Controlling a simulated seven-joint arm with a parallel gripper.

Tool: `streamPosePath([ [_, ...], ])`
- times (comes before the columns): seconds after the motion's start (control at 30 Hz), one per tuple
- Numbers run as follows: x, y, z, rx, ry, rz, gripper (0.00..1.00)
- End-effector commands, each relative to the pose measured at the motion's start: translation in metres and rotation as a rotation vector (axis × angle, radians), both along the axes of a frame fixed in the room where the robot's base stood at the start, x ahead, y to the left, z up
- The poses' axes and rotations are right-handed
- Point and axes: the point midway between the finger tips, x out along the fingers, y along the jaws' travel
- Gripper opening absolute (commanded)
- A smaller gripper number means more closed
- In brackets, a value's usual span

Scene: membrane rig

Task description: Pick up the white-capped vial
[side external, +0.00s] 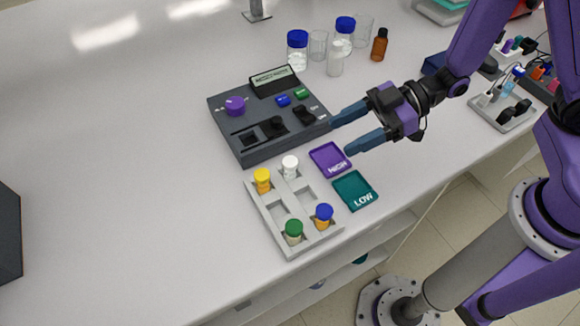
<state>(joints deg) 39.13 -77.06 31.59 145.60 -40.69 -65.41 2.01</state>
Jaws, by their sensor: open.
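The white-capped vial (290,166) stands upright in the back right compartment of a light grey tray (268,215). Yellow-capped (262,180), green-capped (293,231) and blue-capped (323,216) vials stand in the same tray. My gripper (341,134) is open and empty, with its two blue fingers pointing left. It is above and to the right of the white-capped vial, apart from it, near the right edge of the dark control box.
The dark control box (240,130) with knobs and a small screen sits behind the tray. Purple (330,160) and teal (355,191) labelled dishes lie right of the tray. Jars (298,50) and an amber bottle (379,46) stand at the back. The left bench is mostly clear.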

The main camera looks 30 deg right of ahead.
Motion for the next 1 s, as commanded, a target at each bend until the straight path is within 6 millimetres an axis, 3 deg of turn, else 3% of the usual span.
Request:
streamPosePath([
  [0.3, 0.009, 0.045, -0.020, -0.001, 0.000, 0.002, 0.61],
  [0.57, 0.013, 0.058, -0.028, -0.002, 0.001, 0.001, 0.61],
  [0.83, 0.022, 0.088, -0.046, -0.001, -0.001, 0.003, 0.61],
  [1.0, 0.025, 0.096, -0.049, -0.001, 0.000, 0.000, 0.61],
])
